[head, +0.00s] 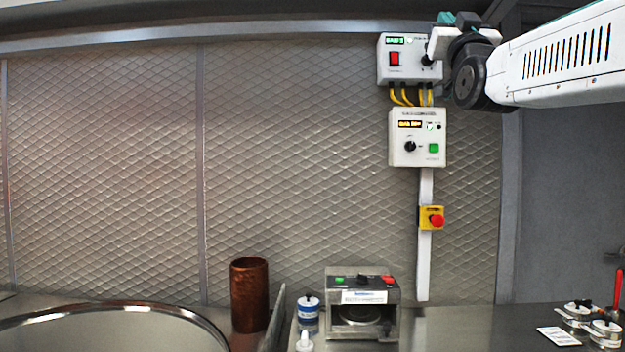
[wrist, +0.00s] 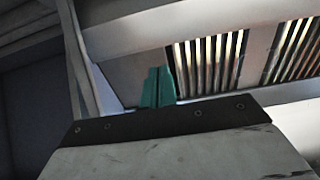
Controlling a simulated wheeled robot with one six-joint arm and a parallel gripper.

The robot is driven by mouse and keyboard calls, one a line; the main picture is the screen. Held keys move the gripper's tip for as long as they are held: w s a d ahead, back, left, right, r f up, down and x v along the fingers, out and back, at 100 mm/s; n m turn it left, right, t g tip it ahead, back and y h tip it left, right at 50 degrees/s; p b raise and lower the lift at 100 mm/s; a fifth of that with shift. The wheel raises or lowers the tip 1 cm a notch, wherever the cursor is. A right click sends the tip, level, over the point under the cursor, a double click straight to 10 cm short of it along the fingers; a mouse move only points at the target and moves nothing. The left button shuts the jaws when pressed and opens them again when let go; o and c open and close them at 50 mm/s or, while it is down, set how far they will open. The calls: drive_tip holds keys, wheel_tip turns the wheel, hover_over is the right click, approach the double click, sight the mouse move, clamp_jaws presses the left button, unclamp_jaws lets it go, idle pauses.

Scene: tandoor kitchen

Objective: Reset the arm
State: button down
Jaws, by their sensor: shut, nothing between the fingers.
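My arm (head: 565,55) reaches in from the right at the top of the head view, raised high in front of the wall control boxes. Its wrist end is by the upper control box (head: 396,72) and hides part of that box's right side. In the wrist view my gripper (wrist: 158,86) shows as teal fingers close together, with nothing between them. The wrist view faces upward to a slatted, lit panel (wrist: 210,62) and metal beams. The fingers are apart from any object that I can make out.
A lower control box (head: 418,155) and a red emergency button (head: 432,220) are on the quilted metal wall. Below are a copper cylinder (head: 249,295), a grey device (head: 362,322), a blue-and-white container (head: 308,309) and a large round rim (head: 130,306). The middle wall area is clear.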

drive_tip(key=w+f+g+y, duration=0.1)
drive_tip(key=w+f+g, duration=0.25)
drive_tip(key=f, duration=0.35)
drive_tip(key=w+f+g, duration=0.2)
drive_tip(key=f+g, duration=0.2)
drive_tip(key=f, duration=0.4)
drive_tip(key=s+f+g, duration=0.4)
drive_tip(key=f+g, duration=0.2)
drive_tip(key=f, duration=1)
drive_tip(key=s+f+g, duration=0.7)
drive_tip(key=s+f, duration=0.5)
drive_tip(key=f, duration=0.3)
drive_tip(key=s+f+g, duration=0.3)
drive_tip(key=s+f, duration=0.3)
drive_tip(key=s, duration=0.5)
drive_tip(key=s+f+g, duration=0.3)
drive_tip(key=s+f, duration=0.4)
drive_tip(key=s, duration=0.5)
drive_tip(key=shift+d+f, duration=0.2)
drive_tip(key=shift+d, duration=0.2)
